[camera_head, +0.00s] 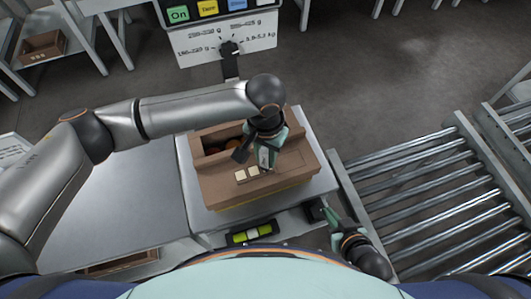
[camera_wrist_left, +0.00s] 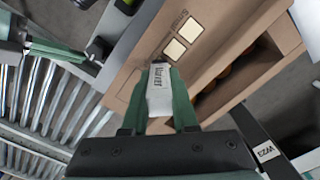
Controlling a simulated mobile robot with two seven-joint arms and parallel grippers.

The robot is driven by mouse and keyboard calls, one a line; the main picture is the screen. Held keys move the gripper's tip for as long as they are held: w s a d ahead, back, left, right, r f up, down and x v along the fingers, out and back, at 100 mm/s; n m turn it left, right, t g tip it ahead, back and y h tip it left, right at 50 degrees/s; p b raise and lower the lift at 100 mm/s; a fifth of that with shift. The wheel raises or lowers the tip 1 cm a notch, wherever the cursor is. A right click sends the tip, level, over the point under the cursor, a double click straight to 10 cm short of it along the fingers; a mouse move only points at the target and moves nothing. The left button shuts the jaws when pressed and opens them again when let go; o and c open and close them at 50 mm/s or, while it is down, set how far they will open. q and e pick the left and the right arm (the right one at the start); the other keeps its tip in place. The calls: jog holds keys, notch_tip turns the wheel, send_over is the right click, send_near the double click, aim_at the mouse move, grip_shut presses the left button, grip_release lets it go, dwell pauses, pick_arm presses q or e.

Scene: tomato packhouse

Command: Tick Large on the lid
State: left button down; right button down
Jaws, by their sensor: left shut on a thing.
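A brown cardboard box (camera_head: 225,190) stands on a pale metal surface, its top partly covered by a brown lid (camera_head: 285,160). My left gripper (camera_head: 266,158) is over the lid, shut on a white marker (camera_wrist_left: 160,90) with a dark tip pointing towards the squares. Whether the tip touches the lid I cannot tell. My right gripper (camera_head: 328,213) is low beside the box's front right corner, its fingers partly unclear.
Reddish round produce (camera_wrist_left: 225,72) shows through the box's open gap. A roller conveyor (camera_head: 430,205) lies to the right. A weight dial (camera_head: 230,47) stands behind the box. A green-lit unit (camera_head: 251,234) sits in front. The steel table (camera_head: 115,200) at left is bare.

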pick_arm(q)
jog(key=shift+f, duration=0.15)
pick_arm(e)
jog(key=shift+f, duration=0.1)
pick_arm(q)
jog(key=shift+w+d, duration=0.2)
jog(key=shift+w, duration=0.3)
